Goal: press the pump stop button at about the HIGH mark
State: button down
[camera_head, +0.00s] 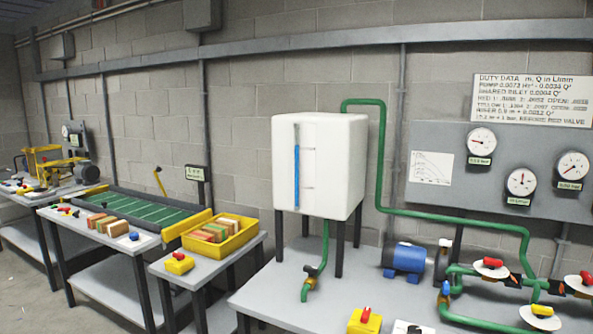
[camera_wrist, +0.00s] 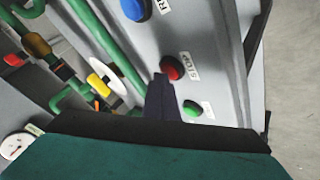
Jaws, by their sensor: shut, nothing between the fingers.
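The red button (camera_wrist: 172,68) with a STOP label (camera_wrist: 180,59) sits on a grey panel in the wrist view. My gripper (camera_wrist: 160,80) is shut and empty. Its dark fingertips are right beside the red button, partly overlapping its lower left edge in the picture; I cannot tell whether they touch it. The white tank (camera_head: 335,165) in the head view has an upright blue level strip (camera_head: 297,180) on its front, with blue reaching near the upper end. Short marks stand beside the strip; their lettering is too small to read. My gripper is not visible in the head view.
A green button (camera_wrist: 192,108) and a blue button (camera_wrist: 135,10) flank the red one. Green pipes (camera_head: 455,222), a blue pump (camera_head: 405,258) and valves with red handles (camera_head: 492,262) crowd the bench. Gauges (camera_head: 521,182) hang on the wall panel.

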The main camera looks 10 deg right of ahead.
jog(key=shift+r, duration=0.65)
notch_tip(320, 180, up, 6)
jog(key=shift+f+p, duration=0.15)
jog(key=shift+p, duration=0.15)
dwell(0.7)
dwell(0.6)
